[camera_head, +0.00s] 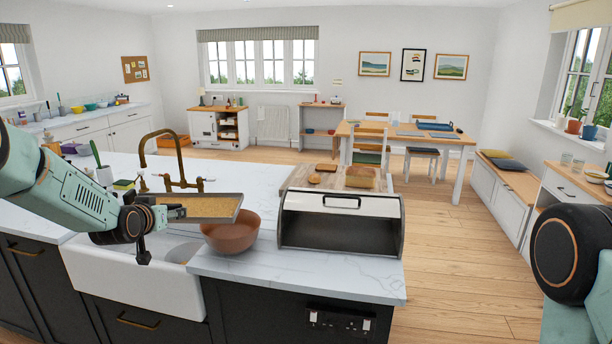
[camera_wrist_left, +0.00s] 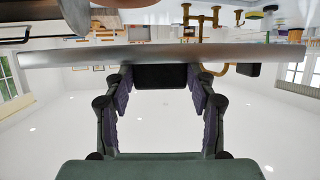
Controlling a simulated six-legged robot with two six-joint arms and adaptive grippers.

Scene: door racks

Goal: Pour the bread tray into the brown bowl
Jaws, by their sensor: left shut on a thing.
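The bread tray (camera_head: 212,195) is a shallow grey metal tray with a flat tan layer in it. It is up in the air above the sink side of the counter, looking nearly level. My left gripper (camera_head: 163,213) is shut on the tray's left end. In the left wrist view, the tray's long metal edge (camera_wrist_left: 90,56) crosses the picture, and a dark handle sits between my fingers. The brown bowl (camera_head: 230,238) stands on the counter, right of the sink, just below and beside the tray's right end. Its inside is partly hidden by the tray. My right gripper is out of view.
An open bread bin (camera_head: 341,202) stands close to the right of the bowl. Behind it is a wooden board (camera_head: 298,180) with bread (camera_head: 360,177). A brass tap (camera_head: 179,184) rises behind the tray. The sink (camera_head: 133,286) is below my left arm.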

